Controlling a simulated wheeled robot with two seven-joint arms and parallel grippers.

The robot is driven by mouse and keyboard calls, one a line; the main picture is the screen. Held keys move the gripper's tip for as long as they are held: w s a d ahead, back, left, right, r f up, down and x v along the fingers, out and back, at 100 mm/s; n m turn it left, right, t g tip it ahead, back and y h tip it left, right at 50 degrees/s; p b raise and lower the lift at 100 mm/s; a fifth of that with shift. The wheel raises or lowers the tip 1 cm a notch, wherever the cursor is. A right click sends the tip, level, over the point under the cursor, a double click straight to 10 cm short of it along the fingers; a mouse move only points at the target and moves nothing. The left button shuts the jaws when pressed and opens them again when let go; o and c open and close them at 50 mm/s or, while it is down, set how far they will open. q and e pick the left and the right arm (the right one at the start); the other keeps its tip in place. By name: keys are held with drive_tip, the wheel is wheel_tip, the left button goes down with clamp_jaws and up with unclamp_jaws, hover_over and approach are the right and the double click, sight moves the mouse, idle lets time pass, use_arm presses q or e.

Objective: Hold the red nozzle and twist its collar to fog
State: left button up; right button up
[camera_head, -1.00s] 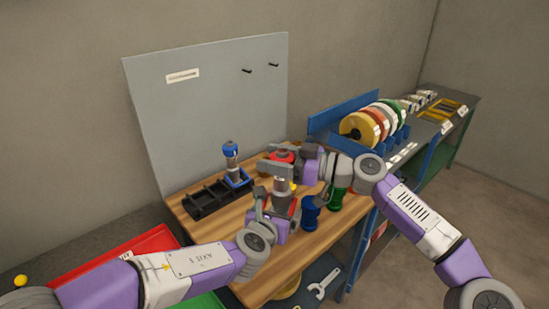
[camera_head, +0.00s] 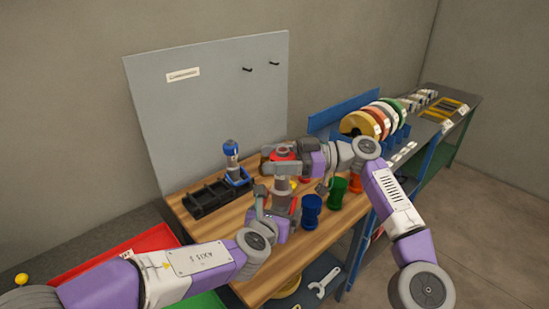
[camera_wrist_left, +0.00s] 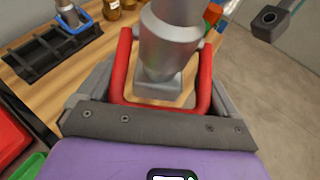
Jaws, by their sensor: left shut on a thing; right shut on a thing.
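The red nozzle stands roughly upright above the workbench, with a grey body (camera_head: 281,186) and a red handle loop (camera_wrist_left: 122,62). My left gripper (camera_head: 279,208) is shut on the handle from below; the left wrist view shows its fingers at both sides of the loop. My right gripper (camera_head: 284,160) is shut around the collar at the nozzle's top, where a red end (camera_head: 285,152) shows above the fingers. The fingers hide most of the collar, and its setting marks cannot be read.
A blue nozzle (camera_head: 232,158) stands in a black rack (camera_head: 206,199) at the left. Blue (camera_head: 311,211) and green (camera_head: 337,192) cups stand close to the right. A grey panel (camera_head: 215,110) rises behind. A red tray (camera_head: 110,255) lies at lower left.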

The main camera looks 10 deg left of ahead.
drive_tip(key=o, duration=1)
drive_tip(key=shift+c, duration=0.2)
drive_tip(key=v, duration=0.7)
drive_tip(key=shift+d, duration=0.25)
